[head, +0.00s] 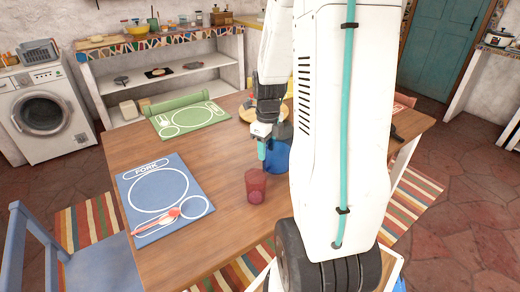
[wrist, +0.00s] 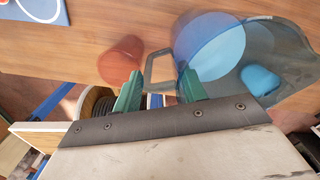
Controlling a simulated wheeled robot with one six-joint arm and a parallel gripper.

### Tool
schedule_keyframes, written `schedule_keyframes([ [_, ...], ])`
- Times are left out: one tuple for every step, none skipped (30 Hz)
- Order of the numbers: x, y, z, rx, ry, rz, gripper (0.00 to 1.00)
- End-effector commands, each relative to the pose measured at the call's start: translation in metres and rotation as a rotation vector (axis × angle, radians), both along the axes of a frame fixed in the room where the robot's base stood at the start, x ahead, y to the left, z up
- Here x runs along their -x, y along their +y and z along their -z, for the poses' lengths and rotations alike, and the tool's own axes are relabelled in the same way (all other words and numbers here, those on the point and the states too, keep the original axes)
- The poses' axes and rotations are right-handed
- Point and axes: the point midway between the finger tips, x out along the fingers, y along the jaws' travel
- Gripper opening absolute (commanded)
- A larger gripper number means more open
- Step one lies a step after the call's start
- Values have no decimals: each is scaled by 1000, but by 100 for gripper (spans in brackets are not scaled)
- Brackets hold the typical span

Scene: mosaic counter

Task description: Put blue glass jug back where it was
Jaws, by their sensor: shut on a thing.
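The blue glass jug (head: 277,158) is at the middle of the wooden table, partly hidden by my arm. In the wrist view its see-through blue body (wrist: 210,48) is just beyond the fingers. Its handle (wrist: 160,68) reaches in between the two green fingertips. My gripper (head: 262,148) is shut on the jug by this handle; it also shows in the wrist view (wrist: 160,90). The jug looks upright. I cannot tell whether its base touches the table.
A red glass (head: 255,186) stands close in front of the jug. A blue placemat (head: 140,210) with a red spoon lies at the left, and a partly rolled green mat (head: 212,117) behind. The table between blue mat and glass is clear.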

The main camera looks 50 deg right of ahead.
Motion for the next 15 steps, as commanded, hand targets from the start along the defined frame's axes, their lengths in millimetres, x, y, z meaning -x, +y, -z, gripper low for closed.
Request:
schedule_keyframes([
  [-10, -5, 1, 1, 0, -1, 0],
  [-16, -8, 1, 2, -1, -1, 0],
  [-22, -11, 2, 1, -1, 0, 0],
  [-26, -13, 3, 2, -2, 0, 0],
  [-29, -15, 3, 2, -2, 0, 0],
  [-33, -16, 3, 2, -2, 1, 0],
  [-35, -18, 3, 2, -1, 1, 0],
  [-37, -18, 3, 2, -1, 2, 0],
  [-38, -19, 3, 2, -1, 2, 0],
  [-39, -20, 3, 2, -1, 2, 0],
  [-40, -20, 3, 2, -1, 2, 0],
  [-42, -21, 4, 2, -1, 2, 0],
  [-44, -22, 4, 2, -2, 2, 0],
  [-47, -23, 4, 2, -2, 2, 0],
  [-48, -23, 8, 0, 0, 2, 0],
])
